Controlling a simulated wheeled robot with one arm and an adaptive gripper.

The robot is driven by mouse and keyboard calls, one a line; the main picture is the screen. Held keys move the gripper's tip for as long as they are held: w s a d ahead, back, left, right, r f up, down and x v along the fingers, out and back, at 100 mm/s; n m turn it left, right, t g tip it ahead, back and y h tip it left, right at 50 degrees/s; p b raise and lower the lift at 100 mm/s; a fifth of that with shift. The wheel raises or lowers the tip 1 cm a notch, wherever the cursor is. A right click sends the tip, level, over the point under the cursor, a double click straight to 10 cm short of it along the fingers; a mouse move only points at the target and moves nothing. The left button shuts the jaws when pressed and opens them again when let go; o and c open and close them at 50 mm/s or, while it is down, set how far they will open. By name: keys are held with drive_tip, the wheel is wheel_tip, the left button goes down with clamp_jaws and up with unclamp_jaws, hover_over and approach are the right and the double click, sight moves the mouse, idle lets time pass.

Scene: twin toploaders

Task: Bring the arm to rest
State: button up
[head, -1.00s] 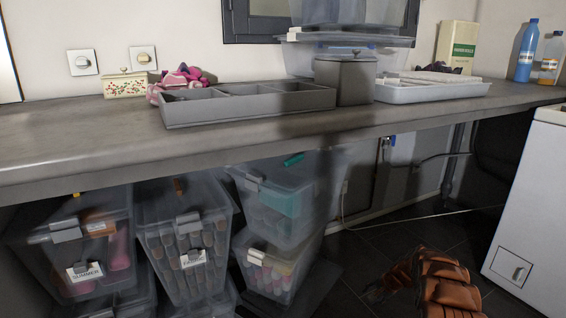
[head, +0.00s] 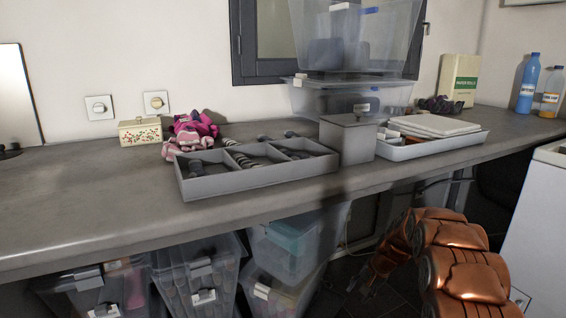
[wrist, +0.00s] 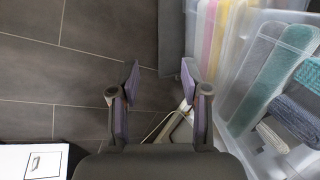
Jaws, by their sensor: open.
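My gripper (wrist: 160,75) shows in the wrist view with its two fingers apart and nothing between them. It hangs over dark floor tiles, beside a clear bin of folded cloths (wrist: 265,85) on the right. In the head view my copper-coloured arm (head: 450,262) is folded at the lower right, in front of the counter. The gripper itself cannot be made out in the head view.
A grey counter (head: 90,205) carries a divided grey tray (head: 262,177), a lidded grey box (head: 347,140) and a pale tray (head: 430,146). Clear bins (head: 195,275) stand under it. A white cabinet (head: 540,215) stands at the right. Floor tiles (wrist: 85,70) look clear on the left of the wrist view.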

drive_tip(key=s+a+r+n+g+p, duration=0.1)
drive_tip(key=s+a+r+p, duration=0.1)
drive_tip(key=s+r+p, duration=0.65)
drive_tip(key=s+a+r+n+g+h+p, duration=0.15)
drive_tip(key=s+r, duration=0.45)
drive_tip(key=r, duration=0.7)
drive_tip(key=s+a+r+n+p, duration=0.1)
drive_tip(key=s+a+r+p, duration=0.1)
drive_tip(key=s+r+p, duration=0.7)
drive_tip(key=s+r+n+g+h+p, duration=0.1)
drive_tip(key=s+r+p, duration=0.5)
drive_tip(key=s+r, duration=0.4)
drive_tip(key=s+r+n+h+p, duration=0.1)
drive_tip(key=s+r+n+p, duration=0.1)
drive_tip(key=s+r+p, duration=0.5)
drive_tip(key=s+r, duration=0.4)
drive_tip(key=s, duration=0.5)
drive_tip(key=shift+s+a+r+g+p, duration=0.15)
drive_tip(key=shift+s+r+g+p, duration=0.05)
drive_tip(key=shift+g+p, duration=0.15)
